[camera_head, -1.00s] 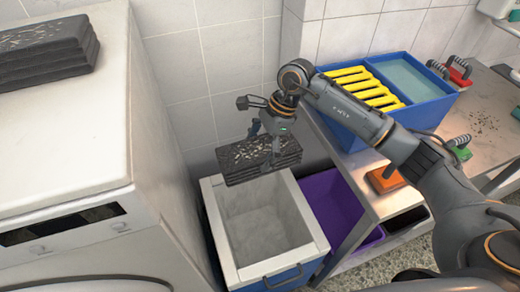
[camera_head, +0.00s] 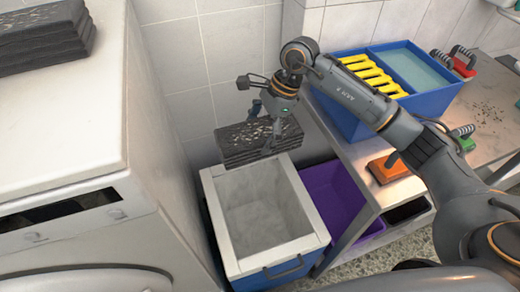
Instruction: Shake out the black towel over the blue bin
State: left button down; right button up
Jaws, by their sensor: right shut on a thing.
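The black towel (camera_head: 248,145) is a folded, flat bundle with pale flecks on top. My right gripper (camera_head: 270,135) is shut on it and holds it in the air by the back edge of the blue bin. The blue bin (camera_head: 222,228) stands on the floor, with a broad white rim and a pale grey inside that looks empty. The towel overlaps the bin's back rim in the picture, so its exact height and how far it is over the opening cannot be told. My left gripper is not in view.
A white machine (camera_head: 80,130) on the left bears a stack of dark folded towels (camera_head: 45,38). A purple bin (camera_head: 335,195) stands right of the blue bin, partly under a metal table. On the table are a blue tray (camera_head: 432,104), brushes (camera_head: 388,167) and dark crumbs.

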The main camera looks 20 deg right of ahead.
jog(key=shift+s+r, duration=0.15)
jog(key=shift+r, duration=0.2)
jog(key=f, duration=0.4)
jog(key=shift+s+f, duration=0.35)
jog(key=shift+s, duration=0.05)
jog(key=shift+w+r, duration=0.25)
notch_tip(320, 180, up, 4)
jog(key=shift+w+r, duration=0.1)
jog(key=shift+w, duration=0.05)
jog(key=f, duration=0.4)
jog(key=s+f, duration=0.1)
jog(key=f, duration=0.1)
jog(key=shift+w+r, duration=0.2)
jog(key=shift+w, duration=0.15)
